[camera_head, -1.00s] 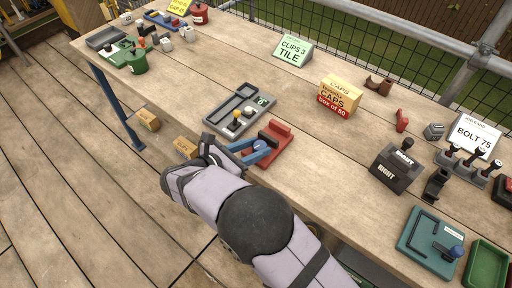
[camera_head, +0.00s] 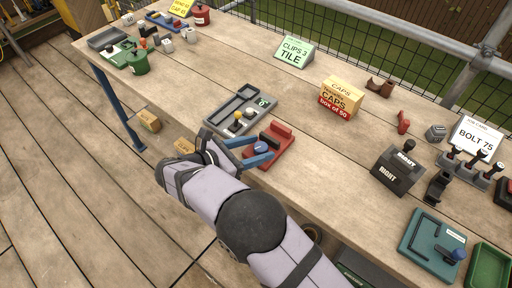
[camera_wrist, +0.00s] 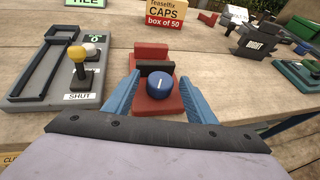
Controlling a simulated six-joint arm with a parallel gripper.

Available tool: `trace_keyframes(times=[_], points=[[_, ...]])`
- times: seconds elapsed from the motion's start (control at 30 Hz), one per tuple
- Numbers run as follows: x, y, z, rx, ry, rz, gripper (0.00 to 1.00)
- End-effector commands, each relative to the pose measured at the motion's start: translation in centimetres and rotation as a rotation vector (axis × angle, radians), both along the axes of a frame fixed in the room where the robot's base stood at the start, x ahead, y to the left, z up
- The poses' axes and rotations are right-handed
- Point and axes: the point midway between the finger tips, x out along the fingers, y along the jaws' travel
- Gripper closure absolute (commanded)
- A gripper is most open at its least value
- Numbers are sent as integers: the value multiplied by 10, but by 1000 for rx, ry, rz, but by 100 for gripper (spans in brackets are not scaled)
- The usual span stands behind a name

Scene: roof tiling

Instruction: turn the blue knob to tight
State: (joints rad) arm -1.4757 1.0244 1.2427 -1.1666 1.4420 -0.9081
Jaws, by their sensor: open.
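The blue knob (camera_wrist: 160,84) stands on a red fixture (camera_wrist: 151,52) with raised red blocks and a dark bar. A white line on its top points roughly away from me. No wording for tight is readable on the fixture. My gripper (camera_wrist: 159,76) is open, with one blue finger on each side of the knob and a visible gap on both sides. In the head view, my gripper (camera_head: 262,149) reaches over the table's near edge around the knob (camera_head: 260,147). Whether the fingertips are level with the knob is hard to tell.
A grey tray unit (camera_head: 240,109) with yellow and white knobs stands close on the left. A yellow and red caps box (camera_head: 339,97) stands behind. A teal box (camera_head: 432,241) with another blue knob lies far right. Bare table lies right of the red fixture.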

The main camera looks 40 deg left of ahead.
Motion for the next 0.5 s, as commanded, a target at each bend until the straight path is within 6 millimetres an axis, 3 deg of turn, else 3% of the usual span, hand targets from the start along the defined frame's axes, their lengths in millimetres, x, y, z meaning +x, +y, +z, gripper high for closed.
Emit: trace_keyframes(times=[0.17, 0.5], points=[[-8, 3, 2, 1, 0, 2, 49], [-48, 13, 19, 2, 1, 2, 49]])
